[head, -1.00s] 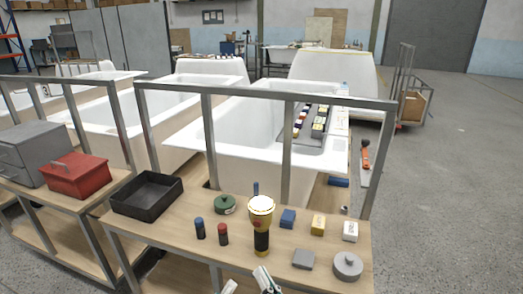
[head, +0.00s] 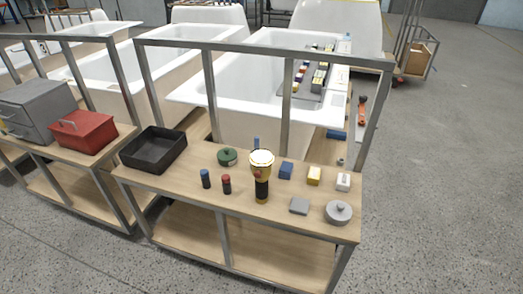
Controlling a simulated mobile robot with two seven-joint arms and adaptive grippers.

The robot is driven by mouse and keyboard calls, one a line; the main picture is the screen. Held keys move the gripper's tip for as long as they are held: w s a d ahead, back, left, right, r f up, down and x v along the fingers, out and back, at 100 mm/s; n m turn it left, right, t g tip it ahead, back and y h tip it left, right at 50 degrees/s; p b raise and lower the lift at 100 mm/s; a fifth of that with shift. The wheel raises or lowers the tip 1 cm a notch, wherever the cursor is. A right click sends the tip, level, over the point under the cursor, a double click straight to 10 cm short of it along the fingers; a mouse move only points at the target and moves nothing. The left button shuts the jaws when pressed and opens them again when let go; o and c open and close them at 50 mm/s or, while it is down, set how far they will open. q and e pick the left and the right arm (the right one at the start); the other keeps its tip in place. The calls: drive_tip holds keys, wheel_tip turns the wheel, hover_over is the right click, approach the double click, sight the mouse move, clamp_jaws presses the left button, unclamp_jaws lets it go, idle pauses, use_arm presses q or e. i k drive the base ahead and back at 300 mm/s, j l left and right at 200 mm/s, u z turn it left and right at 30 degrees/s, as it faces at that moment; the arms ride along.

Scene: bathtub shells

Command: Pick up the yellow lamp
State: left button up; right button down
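The yellow lamp (head: 262,177) stands upright near the middle of the wooden cart top (head: 285,214). It has a wide, pale round head with a yellow rim, a red mark on its side and a black grip with a yellow base. Nothing is touching it from my side. Neither of my grippers shows in the head view now.
Left of the lamp are a blue and a red cylinder (head: 227,184), a green round container (head: 228,157) and a black tray (head: 154,149). Right are a blue block (head: 286,170), a yellow block (head: 314,176), a white block (head: 343,182), a grey block (head: 299,206) and a grey lidded disc (head: 338,212). Metal posts stand behind.

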sight(262, 160)
drive_tip(key=i+j, duration=0.25)
drive_tip(key=j, duration=0.3)
drive_tip(key=i+j+z, duration=0.15)
drive_tip(key=j+z, duration=0.15)
drive_tip(key=i+j+z, duration=0.1)
drive_tip(key=j+z, duration=0.2)
